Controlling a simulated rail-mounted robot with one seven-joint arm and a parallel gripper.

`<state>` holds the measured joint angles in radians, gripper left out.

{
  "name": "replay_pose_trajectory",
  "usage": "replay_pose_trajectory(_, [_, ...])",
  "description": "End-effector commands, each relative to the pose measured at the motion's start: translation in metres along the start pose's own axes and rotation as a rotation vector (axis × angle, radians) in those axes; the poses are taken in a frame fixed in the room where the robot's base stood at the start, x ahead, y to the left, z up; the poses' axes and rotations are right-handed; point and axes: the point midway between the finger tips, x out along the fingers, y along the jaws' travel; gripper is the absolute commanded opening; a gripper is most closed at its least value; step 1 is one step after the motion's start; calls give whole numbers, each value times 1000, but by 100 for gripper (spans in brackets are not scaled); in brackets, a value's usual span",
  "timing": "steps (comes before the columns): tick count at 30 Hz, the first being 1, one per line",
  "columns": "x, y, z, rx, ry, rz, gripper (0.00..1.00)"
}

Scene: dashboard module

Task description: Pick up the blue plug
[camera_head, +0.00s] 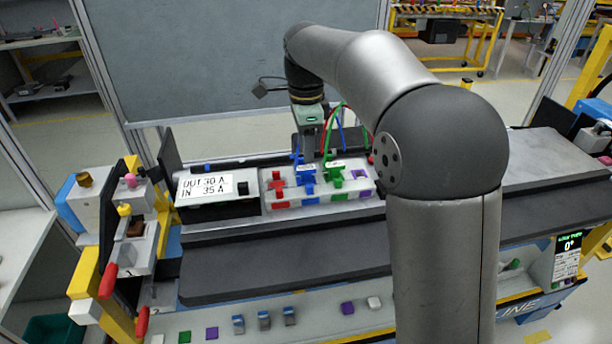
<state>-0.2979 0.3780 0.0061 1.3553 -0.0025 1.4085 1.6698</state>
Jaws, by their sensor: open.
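The blue plug (306,178) sits upright on the light grey socket panel (285,204), between a red plug (277,183) and a green plug (335,174). It has a white label near its top. My gripper (316,156) points down above the panel, close over the blue and green plugs. It is open and appears empty. Its fingertips are small in this view, and I cannot tell whether they touch the blue plug. Blue, green and red cables loop up beside the gripper.
A white display (204,187) reading "OUT 30 A, IN 35 A" stands left of the panel. A purple piece (360,174) is at the panel's right end. My arm hides the area further right. Small coloured parts (264,320) lie along the front ledge. The dark strip (290,262) before the panel is clear.

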Motion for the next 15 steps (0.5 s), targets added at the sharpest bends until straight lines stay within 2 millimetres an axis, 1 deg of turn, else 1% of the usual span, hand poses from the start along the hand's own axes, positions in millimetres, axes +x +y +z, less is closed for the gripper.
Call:
replay_pose_trajectory(2, [8, 0, 0, 0, 0, 2, 45])
replay_pose_trajectory(8, [21, 1, 0, 0, 0, 2, 45])
replay_pose_trajectory(15, [56, 2, 0, 0, 0, 2, 45])
